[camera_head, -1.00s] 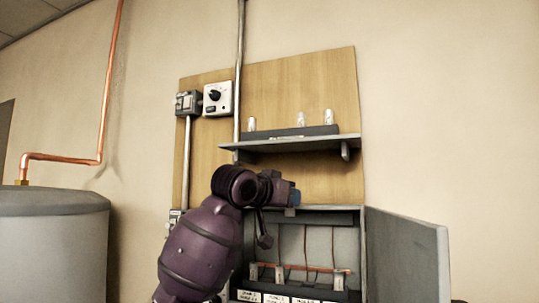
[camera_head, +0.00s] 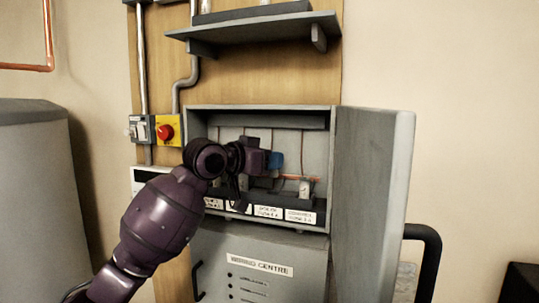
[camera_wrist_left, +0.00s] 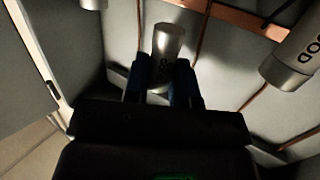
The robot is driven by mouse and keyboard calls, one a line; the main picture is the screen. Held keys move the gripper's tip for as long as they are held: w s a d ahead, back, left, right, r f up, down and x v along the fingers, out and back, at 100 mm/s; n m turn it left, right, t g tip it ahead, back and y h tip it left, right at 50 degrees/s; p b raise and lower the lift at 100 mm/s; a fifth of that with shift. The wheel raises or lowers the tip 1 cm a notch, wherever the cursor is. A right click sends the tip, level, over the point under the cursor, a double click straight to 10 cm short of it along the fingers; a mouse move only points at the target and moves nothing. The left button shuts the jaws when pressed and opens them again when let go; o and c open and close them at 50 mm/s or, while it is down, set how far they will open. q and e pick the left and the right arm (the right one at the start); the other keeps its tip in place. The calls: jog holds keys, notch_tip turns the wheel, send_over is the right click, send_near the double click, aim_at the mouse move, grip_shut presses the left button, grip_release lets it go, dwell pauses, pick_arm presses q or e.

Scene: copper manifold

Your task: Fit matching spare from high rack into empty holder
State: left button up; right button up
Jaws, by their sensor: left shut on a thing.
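My left gripper (camera_head: 274,161) is at the open wiring box (camera_head: 262,114), in front of its interior. In the left wrist view its blue fingers (camera_wrist_left: 163,80) are shut around a silver cylindrical spare (camera_wrist_left: 168,42), with partly hidden lettering. Another silver cylinder (camera_wrist_left: 290,62), with dark lettering ending in "OOD", stands to the right beside a copper bar (camera_wrist_left: 250,18). A third cylinder (camera_wrist_left: 93,4) is cut off at the top left. In the head view one cylinder (camera_head: 305,188) shows in the labelled row; my gripper hides other holders. My right gripper is not in view.
The box's grey door (camera_head: 372,190) stands open on the right. A panel marked "WIRING CENTRE" (camera_head: 260,264) is below. A red knob on a yellow switch (camera_head: 167,131) is left.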

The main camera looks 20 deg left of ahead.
pick_arm(q)
jog(key=shift+f, duration=0.1)
jog(key=shift+f, duration=1.3)
jog(key=shift+f+b, duration=0.35)
jog(key=shift+f, duration=0.9)
dwell(0.6)
jog(key=o, duration=1)
jog(key=b+v, duration=0.2)
jog(key=v, duration=0.9)
jog(key=shift+f, duration=0.1)
